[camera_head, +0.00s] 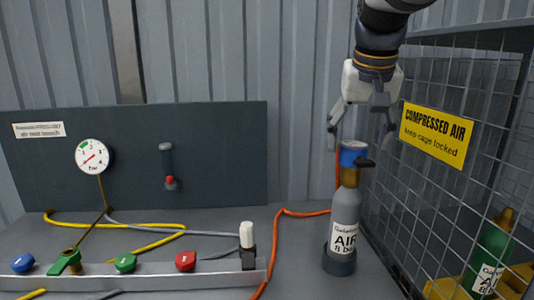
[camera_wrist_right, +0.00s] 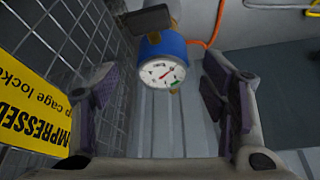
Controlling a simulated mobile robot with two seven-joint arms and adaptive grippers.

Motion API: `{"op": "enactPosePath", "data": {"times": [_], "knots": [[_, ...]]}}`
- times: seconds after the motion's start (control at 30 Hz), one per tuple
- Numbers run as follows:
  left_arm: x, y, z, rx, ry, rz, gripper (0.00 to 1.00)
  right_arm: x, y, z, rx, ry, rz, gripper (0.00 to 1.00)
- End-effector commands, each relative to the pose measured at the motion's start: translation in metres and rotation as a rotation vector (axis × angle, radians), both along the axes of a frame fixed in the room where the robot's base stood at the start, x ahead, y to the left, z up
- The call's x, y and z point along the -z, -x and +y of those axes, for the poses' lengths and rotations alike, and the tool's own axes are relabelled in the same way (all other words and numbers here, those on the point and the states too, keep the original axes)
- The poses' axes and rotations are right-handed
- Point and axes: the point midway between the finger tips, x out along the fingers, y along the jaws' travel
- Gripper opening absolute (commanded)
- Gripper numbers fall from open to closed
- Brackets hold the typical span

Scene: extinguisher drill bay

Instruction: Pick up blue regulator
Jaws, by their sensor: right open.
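The blue regulator (camera_head: 353,154) sits on top of a grey air bottle (camera_head: 344,222) that stands upright on the bench. In the right wrist view the regulator (camera_wrist_right: 163,50) shows its blue body and white dial, at the top middle between the fingers. My right gripper (camera_head: 360,133) hangs from above with its fingers apart, over the regulator. In the right wrist view the gripper (camera_wrist_right: 168,100) is open, with nothing between its pads; the regulator lies beyond them. My left gripper is not in view.
A wire cage (camera_head: 450,130) with a yellow sign (camera_head: 437,133) stands close on the right, with a green bottle (camera_head: 493,250) inside. An orange hose (camera_head: 290,212) runs behind the air bottle. A rail (camera_head: 150,275) with coloured knobs and a gauge panel (camera_head: 220,150) are on the left.

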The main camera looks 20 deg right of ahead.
Motion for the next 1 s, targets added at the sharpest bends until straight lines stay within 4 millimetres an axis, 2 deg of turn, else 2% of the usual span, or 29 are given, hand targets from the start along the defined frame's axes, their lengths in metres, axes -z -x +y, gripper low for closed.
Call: {"op": "enactPosePath", "data": {"times": [0.1,0.2,0.43,0.47,0.6,0.7,1.0], "knots": [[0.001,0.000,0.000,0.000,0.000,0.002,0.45,0.024,-0.009,-0.003,0.001,-0.002,0.006,0.67],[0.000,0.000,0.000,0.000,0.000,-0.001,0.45,0.037,-0.013,-0.006,-0.001,-0.002,0.005,0.67],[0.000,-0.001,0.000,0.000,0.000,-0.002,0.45,0.040,-0.015,-0.007,0.000,-0.001,0.001,0.67],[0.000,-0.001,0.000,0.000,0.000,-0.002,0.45,0.040,-0.015,-0.007,0.000,-0.001,0.001,0.65],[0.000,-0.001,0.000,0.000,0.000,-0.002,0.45,0.040,-0.015,-0.007,-0.001,0.000,0.001,0.33],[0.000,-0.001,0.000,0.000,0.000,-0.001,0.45,0.040,-0.015,-0.007,-0.001,-0.001,0.002,0.14],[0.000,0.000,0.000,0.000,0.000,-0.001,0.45,0.038,-0.015,-0.007,-0.001,0.000,0.000,0.14]]}}
